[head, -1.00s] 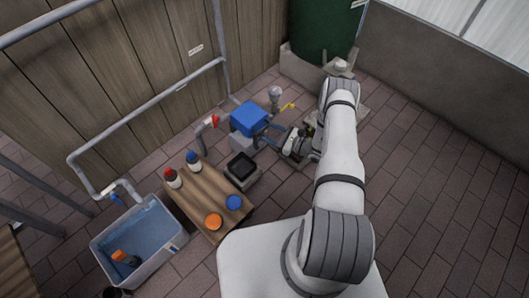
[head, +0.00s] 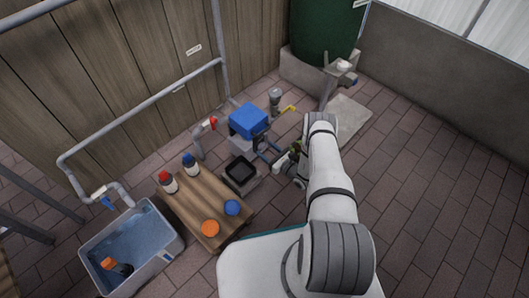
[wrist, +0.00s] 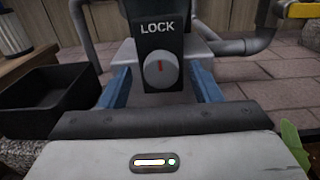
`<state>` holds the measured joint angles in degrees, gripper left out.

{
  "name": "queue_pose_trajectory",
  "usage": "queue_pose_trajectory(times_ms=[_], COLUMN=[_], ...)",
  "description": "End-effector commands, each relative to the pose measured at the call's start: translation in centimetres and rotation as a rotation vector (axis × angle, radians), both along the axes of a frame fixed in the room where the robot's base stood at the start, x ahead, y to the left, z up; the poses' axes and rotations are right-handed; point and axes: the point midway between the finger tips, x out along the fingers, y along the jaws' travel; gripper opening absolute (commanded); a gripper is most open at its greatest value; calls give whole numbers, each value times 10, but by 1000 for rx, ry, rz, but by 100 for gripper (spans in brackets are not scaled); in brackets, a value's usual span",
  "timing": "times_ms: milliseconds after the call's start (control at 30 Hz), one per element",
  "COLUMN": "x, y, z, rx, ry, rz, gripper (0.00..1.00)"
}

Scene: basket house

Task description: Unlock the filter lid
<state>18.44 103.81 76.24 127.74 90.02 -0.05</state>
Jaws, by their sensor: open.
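The filter has a blue lid (head: 248,121) on a grey box, left of centre in the head view. In the wrist view a black panel (wrist: 158,42) marked LOCK faces me. On it is a round grey knob (wrist: 160,72) with a red mark standing upright, pointing toward the word. My gripper (wrist: 161,84) is open, its blue fingers showing on either side of the panel's lower part. The knob appears between the fingers, but I cannot tell whether they reach it in depth. In the head view my gripper (head: 283,163) is just right of and in front of the filter, partly hidden by my arm.
A black tray (head: 241,170) stands left of my gripper. A wooden table (head: 203,205) holds bottles and an orange and a blue round item. Pipes run beside the filter, with a yellow-handled valve (head: 288,108). A green tank (head: 325,30) stands behind. Brick floor at right is clear.

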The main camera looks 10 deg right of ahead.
Motion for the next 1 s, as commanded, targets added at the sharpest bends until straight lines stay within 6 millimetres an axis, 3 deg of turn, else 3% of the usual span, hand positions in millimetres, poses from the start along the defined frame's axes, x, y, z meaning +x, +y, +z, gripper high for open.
queue_pose_trajectory(times_ms=[333,867,900,933,1000], x=[5,4,3,4,3], y=[3,3,17,13,9], z=[1,0,0,0,0], rx=[0,1,1,2,5], ry=[0,1,2,1,3], rz=[-1,1,5,3,6], gripper=[58,14,15,19,14])
